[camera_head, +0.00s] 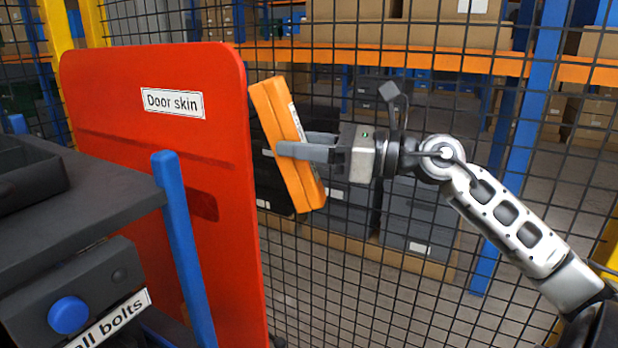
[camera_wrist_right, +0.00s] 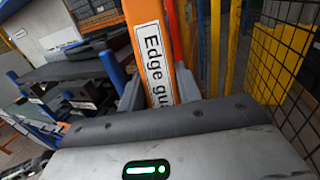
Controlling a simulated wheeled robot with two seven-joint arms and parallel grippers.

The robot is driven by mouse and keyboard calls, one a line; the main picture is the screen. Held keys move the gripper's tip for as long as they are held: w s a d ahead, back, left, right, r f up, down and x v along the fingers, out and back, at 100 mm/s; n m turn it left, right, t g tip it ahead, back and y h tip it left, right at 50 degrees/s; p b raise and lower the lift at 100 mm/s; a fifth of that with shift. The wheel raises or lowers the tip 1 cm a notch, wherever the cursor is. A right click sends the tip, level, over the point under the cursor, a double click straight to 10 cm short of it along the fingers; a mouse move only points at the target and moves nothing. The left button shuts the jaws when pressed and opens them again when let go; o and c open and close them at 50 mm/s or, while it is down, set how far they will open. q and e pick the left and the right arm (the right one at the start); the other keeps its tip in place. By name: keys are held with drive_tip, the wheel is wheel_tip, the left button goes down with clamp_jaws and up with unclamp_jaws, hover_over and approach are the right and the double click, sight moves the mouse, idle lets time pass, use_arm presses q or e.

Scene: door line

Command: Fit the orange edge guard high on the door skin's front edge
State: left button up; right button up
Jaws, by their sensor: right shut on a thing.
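The red door skin (camera_head: 150,180) stands upright at the left of the head view, with its label near the top and its front edge on the right side. My right gripper (camera_head: 290,150) is shut on the orange edge guard (camera_head: 270,112), just right of that edge. The guard is tilted, its top leaning left towards the door skin; a narrow gap seems to separate them. In the right wrist view the edge guard (camera_wrist_right: 150,50) stands between my fingers with its label showing, and a red strip of the door skin (camera_wrist_right: 173,30) is beside it. My left gripper is not in view.
A dark cart (camera_head: 80,210) with a blue post (camera_head: 185,250) and a bolts label stands in front of the door skin at lower left. A black mesh fence (camera_head: 400,290) runs behind, with orange and blue shelving (camera_head: 430,58) beyond it.

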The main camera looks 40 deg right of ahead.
sight(250, 154)
wheel_tip(250, 154, down, 3)
drive_tip(key=m+t, duration=0.1)
drive_tip(key=t+h, duration=0.1)
drive_tip(key=t, duration=0.1)
drive_tip(key=shift+s+d+r+m+t+b, duration=0.1)
drive_tip(key=shift+s+m+t+b, duration=0.05)
drive_tip(key=shift+m+t+b, duration=0.2)
drive_tip(key=shift+s+d+f+m+t+h, duration=0.1)
drive_tip(key=shift+s+f+m+t+h, duration=0.15)
drive_tip(key=shift+m+t+h, duration=0.3)
drive_tip(key=shift+s+d+f+m+t+h, duration=0.1)
drive_tip(key=shift+f+m+t+h, duration=0.15)
drive_tip(key=shift+t+h, duration=0.35)
drive_tip(key=shift+w+a+r+t, duration=0.1)
drive_tip(key=shift+w+a+t, duration=0.2)
drive_tip(key=shift+w, duration=0.4)
use_arm(q)
drive_tip(key=shift+p, duration=0.75)
use_arm(e)
drive_tip(key=shift+w+a, duration=0.25)
drive_tip(key=shift+w, duration=0.4)
drive_tip(key=shift+w+a, duration=0.3)
drive_tip(key=shift+w, duration=0.4)
drive_tip(key=shift+w+a, duration=0.25)
drive_tip(key=shift+w, duration=0.4)
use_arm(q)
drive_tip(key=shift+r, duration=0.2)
use_arm(e)
drive_tip(key=shift+w+a, duration=0.2)
drive_tip(key=shift+w, duration=0.2)
